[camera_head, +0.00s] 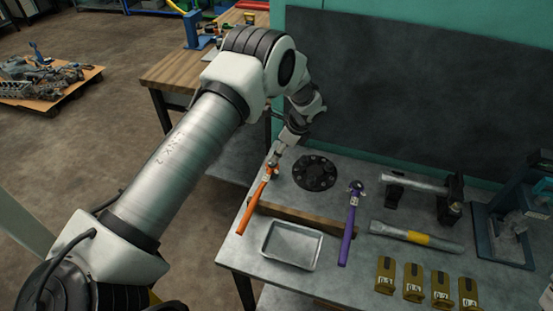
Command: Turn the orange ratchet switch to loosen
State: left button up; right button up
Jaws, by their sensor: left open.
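The orange ratchet (253,207) rests near the left end of the grey workbench, its handle pointing towards the front left. Its head end lies at the fingers of my left gripper (275,160), which reaches down over it from behind. The gripper is open, and its fingers are small in this view, so I cannot tell whether they touch the switch. The switch itself is too small to make out its setting. My right gripper is out of view.
A purple ratchet (350,222) leans over a wooden strip (300,215). A dark panel stands behind.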

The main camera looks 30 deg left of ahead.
aim_at(271, 162)
pick_arm(q)
jog(key=p+x, duration=0.1)
jog(key=x, duration=0.3)
jog(key=shift+s+a+f, duration=0.1)
jog(key=shift+a+f, duration=0.1)
jog(key=shift+f, duration=0.05)
jog(key=shift+a+f, duration=0.1)
jog(key=shift+f, duration=0.4)
grip_shut()
